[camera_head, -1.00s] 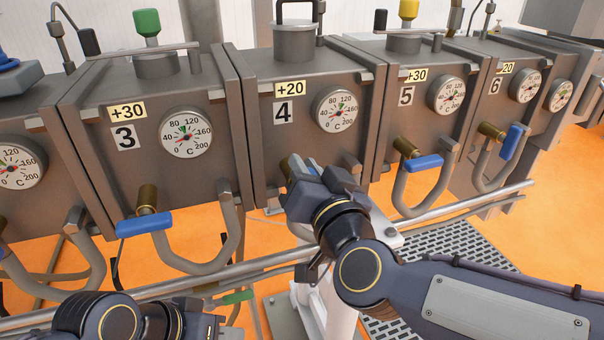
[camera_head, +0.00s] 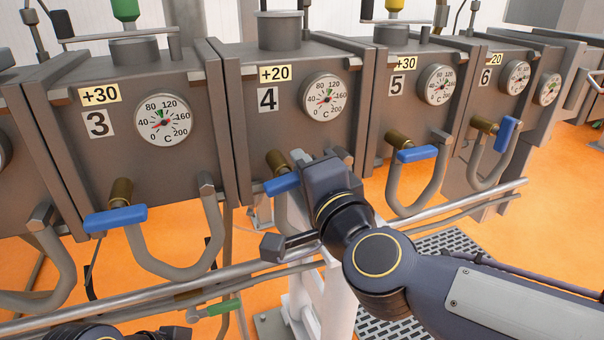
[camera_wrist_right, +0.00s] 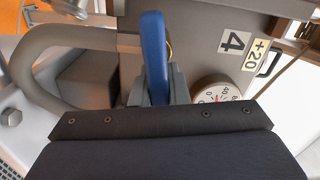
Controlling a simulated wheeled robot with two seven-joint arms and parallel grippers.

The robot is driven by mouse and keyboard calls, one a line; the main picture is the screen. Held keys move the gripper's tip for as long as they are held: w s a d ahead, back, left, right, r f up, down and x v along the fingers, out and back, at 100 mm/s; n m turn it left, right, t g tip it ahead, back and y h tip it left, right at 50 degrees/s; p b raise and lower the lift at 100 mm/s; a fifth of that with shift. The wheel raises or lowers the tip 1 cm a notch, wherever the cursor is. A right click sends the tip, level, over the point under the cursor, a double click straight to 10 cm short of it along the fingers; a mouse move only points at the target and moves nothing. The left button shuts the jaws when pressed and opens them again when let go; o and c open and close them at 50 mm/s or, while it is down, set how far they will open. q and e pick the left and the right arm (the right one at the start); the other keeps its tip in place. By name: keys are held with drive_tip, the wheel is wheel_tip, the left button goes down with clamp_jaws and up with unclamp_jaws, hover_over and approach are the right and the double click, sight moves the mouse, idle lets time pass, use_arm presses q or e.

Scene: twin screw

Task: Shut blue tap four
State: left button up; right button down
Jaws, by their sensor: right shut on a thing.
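Panel four (camera_head: 268,100) has a brass valve stem (camera_head: 277,161) below its number plate. The blue handle of tap four (camera_head: 282,184) lies nearly level in the head view, sticking out left of my right gripper (camera_head: 304,170). My right gripper is shut on this handle. In the right wrist view, the blue handle (camera_wrist_right: 155,50) stands between the grey fingers (camera_wrist_right: 153,88). The handle's right end is hidden by the gripper in the head view. My left gripper (camera_head: 176,333) is cut off by the bottom edge, and its jaws cannot be made out.
Blue taps three (camera_head: 115,219) and five (camera_head: 416,154) lie nearly level. Blue tap six (camera_head: 507,134) is turned more upright. Curved pipes hang below the panels, and a long rail (camera_head: 150,298) runs in front. A green handle (camera_head: 222,307) is low on the left.

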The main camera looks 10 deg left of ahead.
drive_tip(key=shift+f+m+b, duration=0.35)
drive_tip(key=shift+m+b, duration=0.15)
drive_tip(key=shift+m, duration=0.6)
drive_tip(key=c, duration=1.4)
unclamp_jaws()
drive_tip(key=p+v, duration=0.1)
drive_tip(key=v, duration=0.7)
